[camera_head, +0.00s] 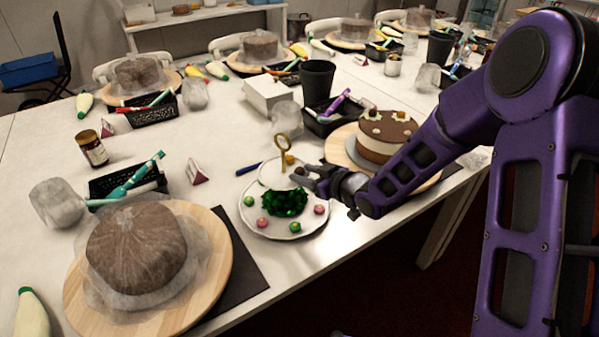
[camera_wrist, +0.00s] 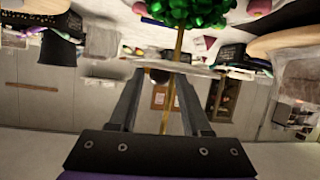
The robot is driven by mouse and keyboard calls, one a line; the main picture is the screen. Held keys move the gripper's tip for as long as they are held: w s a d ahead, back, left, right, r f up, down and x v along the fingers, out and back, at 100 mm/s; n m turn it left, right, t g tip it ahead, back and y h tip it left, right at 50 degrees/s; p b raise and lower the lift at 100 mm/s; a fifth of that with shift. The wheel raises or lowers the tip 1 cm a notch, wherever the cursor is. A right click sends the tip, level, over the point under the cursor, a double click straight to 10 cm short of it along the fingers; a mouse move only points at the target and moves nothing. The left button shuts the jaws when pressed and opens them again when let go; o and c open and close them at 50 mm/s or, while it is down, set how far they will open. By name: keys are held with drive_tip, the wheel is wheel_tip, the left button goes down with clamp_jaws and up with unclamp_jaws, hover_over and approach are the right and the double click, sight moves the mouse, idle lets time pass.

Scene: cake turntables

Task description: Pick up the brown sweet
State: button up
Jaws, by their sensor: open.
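A two-tier sweet stand has a white lower plate (camera_head: 252,222), a small white upper plate (camera_head: 270,178) and a gold handle (camera_head: 282,150). My gripper (camera_head: 303,177) is open at the right edge of the upper plate. In the wrist view, which looks upside down, my open fingers (camera_wrist: 158,84) reach toward the upper plate, seen edge-on. A dark brown round thing (camera_wrist: 158,75), likely the brown sweet, shows between the fingertips against that plate. I cannot tell whether they touch it. In the head view I cannot make it out; my gripper may hide it.
Green and pink sweets (camera_head: 320,210) surround green foil (camera_head: 285,202) on the lower plate. The gold rod (camera_wrist: 176,50) stands close between my fingers. A decorated cake (camera_head: 385,135) is beside my arm; a wrapped cake (camera_head: 137,248) stands front left. A blue pen (camera_head: 248,168) lies behind the stand.

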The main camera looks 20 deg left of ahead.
clamp_jaws()
drive_tip(key=shift+r, duration=0.2)
